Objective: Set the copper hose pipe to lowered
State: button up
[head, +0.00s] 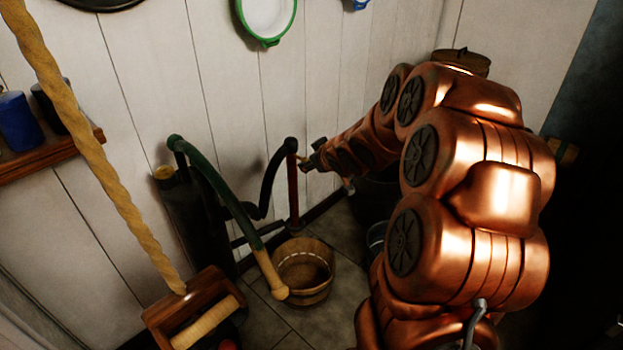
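A reddish-brown copper pipe (293,195) hangs upright at the end of a black hose (267,180), near the wall behind the bucket. The hose bends over at the pipe's top. The pipe's lower end is close to the floor. My gripper (312,160) is at the far end of my arm, just right of the pipe's upper part. It is small and dark here, so I cannot tell whether it touches the pipe or how far its fingers are apart.
A green hose (215,180) with a tan end piece (271,276) arches from a dark tank (185,225) on the left. A wooden bucket (318,290) stands on the tiled floor.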

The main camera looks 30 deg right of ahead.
jog(key=d+f+n+t+y+b, duration=0.3)
jog(key=d+f+t+y+b, duration=0.35)
jog(key=f+b, duration=0.2)
jog(key=shift+t+h, duration=0.25)
jog(key=shift+h, duration=0.2)
jog(key=shift+x, duration=4.15)
jog(key=shift+a, duration=0.15)
jog(key=shift+c, duration=0.3)
grip_shut()
